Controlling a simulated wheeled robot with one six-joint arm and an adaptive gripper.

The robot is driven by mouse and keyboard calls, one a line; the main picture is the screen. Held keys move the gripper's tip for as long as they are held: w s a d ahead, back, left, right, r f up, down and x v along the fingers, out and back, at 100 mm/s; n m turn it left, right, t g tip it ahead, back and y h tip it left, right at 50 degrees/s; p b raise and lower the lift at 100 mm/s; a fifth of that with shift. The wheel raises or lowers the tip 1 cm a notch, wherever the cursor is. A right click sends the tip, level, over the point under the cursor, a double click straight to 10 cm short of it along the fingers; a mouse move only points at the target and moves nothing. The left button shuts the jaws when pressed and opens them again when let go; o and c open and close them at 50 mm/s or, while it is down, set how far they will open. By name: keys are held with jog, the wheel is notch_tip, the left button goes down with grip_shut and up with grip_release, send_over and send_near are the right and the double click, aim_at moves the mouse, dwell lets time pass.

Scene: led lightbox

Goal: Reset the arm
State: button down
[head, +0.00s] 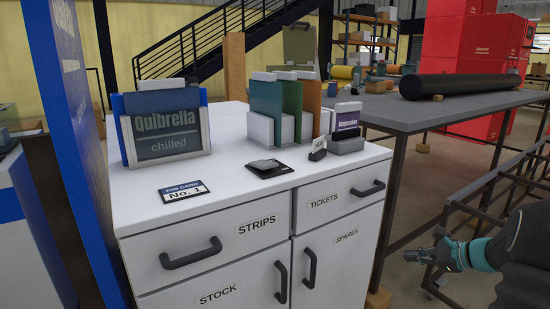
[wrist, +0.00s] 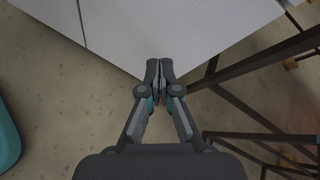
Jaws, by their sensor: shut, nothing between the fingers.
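My gripper (head: 424,256) is at the lower right of the head view, low beside the white cabinet (head: 240,200) and apart from it. In the wrist view my gripper (wrist: 159,68) has its two fingers together and holds nothing. Below it the wrist view shows a pale cabinet surface (wrist: 130,25) and the floor. My arm reaches in from the right edge of the head view.
The cabinet top bears a "Quibrella chilled" sign (head: 167,133), a job card (head: 184,191), a dark pad (head: 268,168) and upright coloured files (head: 264,105). A grey table (head: 440,112) with a black roll (head: 460,85) stands behind. A dark metal frame (head: 490,190) stands near my arm.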

jog(key=s+a+r+n+g+h, duration=0.1)
jog(key=s+a+r+n+h, duration=0.1)
jog(key=s+a+n, duration=0.5)
jog(key=s+a+r+n+g+h, duration=0.1)
jog(key=s+a+r+n+h, duration=0.2)
jog(key=s+a+n, duration=0.4)
jog(key=s+a+r+n+g+h, duration=0.1)
jog(key=s+a+r+n+h, duration=0.2)
jog(key=s, duration=1.4)
jog(key=a+r+n, duration=0.1)
jog(key=a+n, duration=0.3)
jog(key=a, duration=0.2)
jog(key=shift+n, duration=0.4)
